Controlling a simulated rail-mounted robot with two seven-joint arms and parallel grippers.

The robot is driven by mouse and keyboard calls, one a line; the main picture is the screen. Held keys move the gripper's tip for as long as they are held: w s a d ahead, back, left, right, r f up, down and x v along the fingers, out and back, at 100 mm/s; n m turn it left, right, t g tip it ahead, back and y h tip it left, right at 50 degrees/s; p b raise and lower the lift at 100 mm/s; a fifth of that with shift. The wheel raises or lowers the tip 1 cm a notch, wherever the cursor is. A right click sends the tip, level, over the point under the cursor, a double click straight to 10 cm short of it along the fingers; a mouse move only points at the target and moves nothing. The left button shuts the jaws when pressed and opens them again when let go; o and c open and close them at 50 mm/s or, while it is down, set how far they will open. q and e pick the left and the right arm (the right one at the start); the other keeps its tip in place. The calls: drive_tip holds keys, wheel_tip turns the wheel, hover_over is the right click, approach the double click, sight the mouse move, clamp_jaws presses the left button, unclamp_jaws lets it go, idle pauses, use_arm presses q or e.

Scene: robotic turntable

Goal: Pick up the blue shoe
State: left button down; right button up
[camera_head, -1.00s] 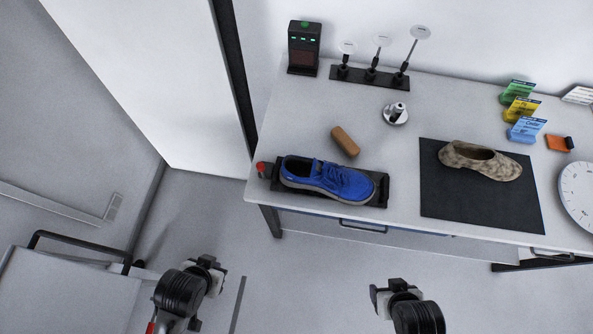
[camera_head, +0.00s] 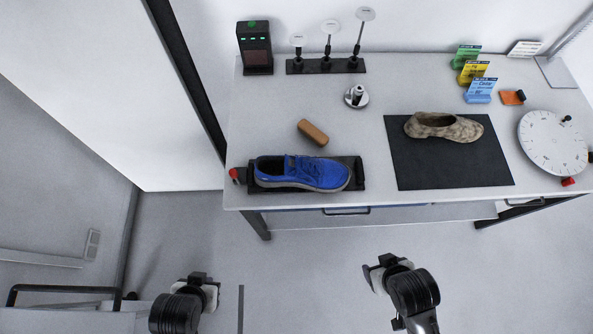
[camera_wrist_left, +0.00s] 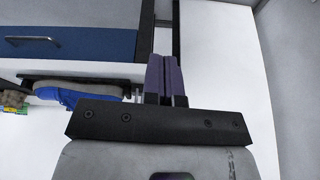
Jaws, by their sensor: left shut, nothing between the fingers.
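The blue shoe (camera_head: 318,173) with a grey sole lies on a black tray (camera_head: 357,181) at the left front of the table. Part of it also shows in the left wrist view (camera_wrist_left: 62,96), left of the fingers. My left gripper (camera_head: 200,279) is low in front of the table, left of and apart from the shoe. Its purple fingers are together and empty in the wrist view (camera_wrist_left: 162,80). My right gripper (camera_head: 376,269) is also in front of the table, right of the shoe; its finger opening is not clear.
The white table (camera_head: 345,90) bears a brown block (camera_head: 313,132) behind the shoe, a camouflage shoe (camera_head: 443,127) on a black mat (camera_head: 450,172), and a round white dial (camera_head: 552,142) on the right. Black stands and coloured cards are at the back. A door panel stands at the left.

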use_arm(q)
drive_tip(key=shift+a, duration=0.1)
idle(0.3)
drive_tip(key=c, duration=1.3)
unclamp_jaws()
drive_tip(key=shift+a, duration=0.1)
drive_tip(key=o, duration=1.3)
drive_tip(key=shift+d, duration=0.2)
